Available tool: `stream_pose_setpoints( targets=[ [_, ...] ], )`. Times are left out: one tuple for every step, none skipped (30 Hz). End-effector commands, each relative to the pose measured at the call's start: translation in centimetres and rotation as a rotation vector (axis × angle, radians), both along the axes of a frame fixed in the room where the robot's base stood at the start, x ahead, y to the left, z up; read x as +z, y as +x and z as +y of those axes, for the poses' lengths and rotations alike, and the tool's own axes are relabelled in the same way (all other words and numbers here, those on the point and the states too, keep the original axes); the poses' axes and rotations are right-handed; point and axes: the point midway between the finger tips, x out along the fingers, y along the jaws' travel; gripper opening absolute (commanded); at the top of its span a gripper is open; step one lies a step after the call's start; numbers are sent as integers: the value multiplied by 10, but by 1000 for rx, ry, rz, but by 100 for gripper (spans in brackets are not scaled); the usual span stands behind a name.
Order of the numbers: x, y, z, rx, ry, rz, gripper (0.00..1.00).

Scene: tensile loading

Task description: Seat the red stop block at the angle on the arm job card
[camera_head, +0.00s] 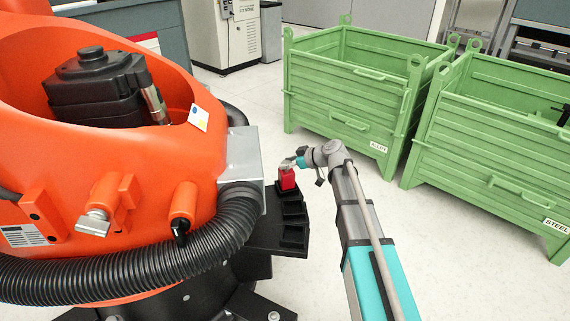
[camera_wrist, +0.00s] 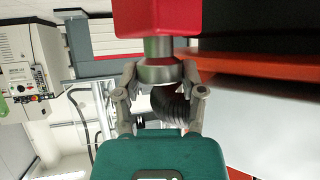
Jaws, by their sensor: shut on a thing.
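The red stop block (camera_head: 287,181) is at the far end of the black rack (camera_head: 292,236), which has several open pockets in a row. I cannot tell whether the block is held just above the rack or touches it. My gripper (camera_head: 288,163) is shut on the block's grey round knob. In the wrist view my gripper (camera_wrist: 160,75) has its fingers on both sides of the knob, with the red block (camera_wrist: 155,15) beyond it.
The big orange robot (camera_head: 110,170) fills the left, with a black ribbed hose (camera_head: 150,262) and a grey box (camera_head: 243,155) close beside the rack. Two green crates (camera_head: 350,95), one labelled ALLOY and one STEEL (camera_head: 500,150), stand at the right. Pale floor lies between.

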Motion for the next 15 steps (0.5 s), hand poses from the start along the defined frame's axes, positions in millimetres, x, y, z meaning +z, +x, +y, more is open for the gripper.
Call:
stream_pose_setpoints(
  targets=[
    [-7,0,0,0,3,0,0],
    [-9,0,0,0,3,0,0],
    [-12,0,0,0,3,0,0],
    [-14,0,0,0,3,0,0],
    [-15,0,0,-2,3,0,0],
    [-17,0,0,-2,3,0,0],
    [-18,0,0,-2,3,0,0],
    [-19,0,0,-2,3,0,0],
    [-20,0,0,-2,3,0,0],
    [-20,0,0,-2,3,0,0],
    [-20,0,0,-2,3,0,0],
    [-20,0,0,-2,3,0,0],
    [-20,0,0,-2,3,0,0],
    [-20,0,0,-2,3,0,0],
    [-20,0,0,-2,3,0,0]
  ],
)
